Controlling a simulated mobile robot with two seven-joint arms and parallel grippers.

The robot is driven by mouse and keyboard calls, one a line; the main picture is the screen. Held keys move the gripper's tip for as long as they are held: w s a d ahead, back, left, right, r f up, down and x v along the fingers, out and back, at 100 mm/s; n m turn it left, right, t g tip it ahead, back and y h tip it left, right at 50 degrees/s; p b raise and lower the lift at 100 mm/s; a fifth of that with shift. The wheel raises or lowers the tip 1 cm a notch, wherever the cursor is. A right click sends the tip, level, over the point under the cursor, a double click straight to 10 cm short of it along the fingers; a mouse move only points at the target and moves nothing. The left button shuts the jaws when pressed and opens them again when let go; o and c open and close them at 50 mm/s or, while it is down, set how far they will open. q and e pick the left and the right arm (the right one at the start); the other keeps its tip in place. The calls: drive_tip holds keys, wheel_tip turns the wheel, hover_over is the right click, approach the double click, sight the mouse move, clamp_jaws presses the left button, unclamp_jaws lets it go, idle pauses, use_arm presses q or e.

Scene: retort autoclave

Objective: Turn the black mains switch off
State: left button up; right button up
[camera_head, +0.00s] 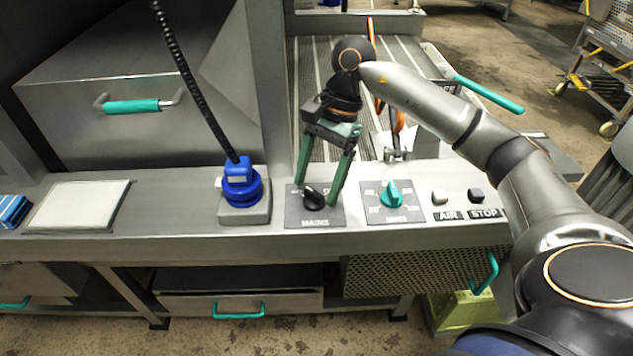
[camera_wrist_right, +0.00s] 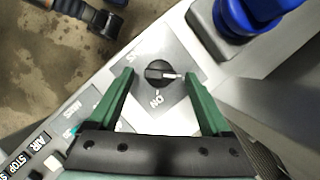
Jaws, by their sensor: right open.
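The black mains switch (camera_head: 313,196) is a round knob on a grey plate marked MAINS, on the front console. In the right wrist view the knob (camera_wrist_right: 160,73) has a white pointer line aimed to the right, away from the word ON printed below it. My right gripper (camera_head: 318,191) comes down from above with its green fingers spread, one on each side of the knob. In the wrist view the open fingers (camera_wrist_right: 160,84) show gaps to the knob. Whether the fingertips touch the plate I cannot tell. My left gripper does not show.
A teal timer knob (camera_head: 390,194) is just right of the switch, then the AIR button (camera_head: 440,196) and the STOP button (camera_head: 475,195). A blue fitting (camera_head: 241,187) with a black coiled cable stands left of it. A pale flat panel (camera_head: 80,205) lies farther left.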

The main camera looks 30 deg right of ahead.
drive_tip(key=p+v, duration=0.1)
drive_tip(key=v, duration=1)
drive_tip(key=shift+d+r+p, duration=0.2)
drive_tip(key=shift+r+p, duration=0.05)
drive_tip(key=shift+p, duration=0.1)
